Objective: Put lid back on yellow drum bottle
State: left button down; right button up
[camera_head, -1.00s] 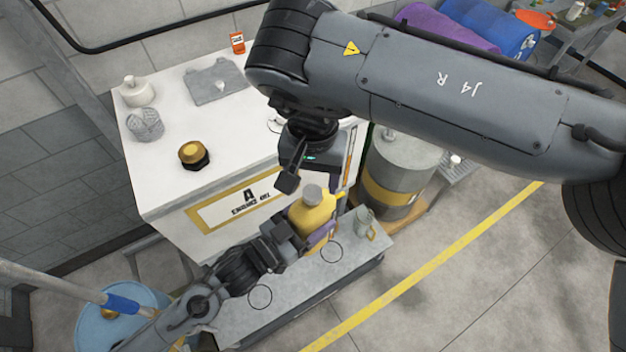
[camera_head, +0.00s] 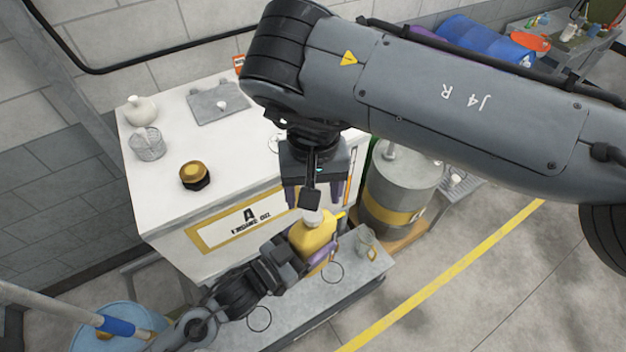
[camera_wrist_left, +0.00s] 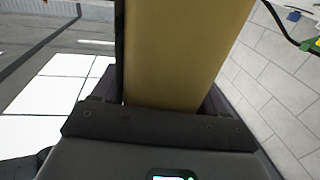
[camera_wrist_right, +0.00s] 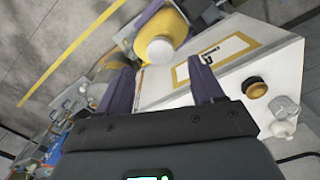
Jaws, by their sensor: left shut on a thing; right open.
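The yellow drum bottle (camera_head: 313,236) stands upright at the grey bench in front of the white cabinet. It has a pale round top (camera_wrist_right: 160,50) in the right wrist view; I cannot tell whether this is a lid or the bare neck. My left gripper (camera_head: 303,254) is shut on the bottle's body from the left. In the left wrist view the bottle's yellow side (camera_wrist_left: 178,55) fills the space between the fingers. My right gripper (camera_head: 314,196) is open, pointing down just above the bottle's top, which it partly hides. No separate lid can be made out for certain.
The white cabinet top (camera_head: 235,140) holds a gold-and-black round piece (camera_head: 194,175), a wire cup (camera_head: 147,143), a white jar (camera_head: 140,110) and a grey plate (camera_head: 217,100). A small jug (camera_head: 366,242) stands right of the bottle. A grey drum (camera_head: 400,190) stands behind.

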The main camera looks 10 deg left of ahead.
jog(key=n, duration=0.6)
jog(key=shift+s+a, duration=0.15)
jog(key=n, duration=0.4)
jog(key=shift+s+n, duration=0.1)
jog(key=shift+n, duration=0.2)
jog(key=n, duration=0.6)
jog(key=shift+s+a+f+n+g, duration=0.15)
jog(key=shift+n+g, duration=0.15)
jog(key=shift+g, duration=0.1)
jog(key=n, duration=1.1)
jog(key=shift+s, duration=0.15)
jog(key=n, duration=0.4)
jog(key=shift+r, duration=0.25)
jog(key=n, duration=0.4)
jog(key=shift+r, duration=0.15)
jog(key=n, duration=0.4)
jog(key=shift+r, duration=0.3)
jog(key=shift+r+n, duration=0.3)
jog(key=shift+r, duration=0.1)
jog(key=shift+w+d+r+t, duration=0.3)
jog(key=shift+w+r+t, duration=0.1)
jog(key=shift+r, duration=0.2)
send_over(313, 242)
jog(key=w, duration=0.3)
jog(key=shift+w+a+f, duration=0.1)
jog(key=shift+a+f, duration=0.05)
jog(key=shift+f, duration=1.85)
jog(key=shift+w+a+f, duration=0.1)
jog(key=shift+a+f, duration=0.05)
jog(key=shift+f, duration=1.85)
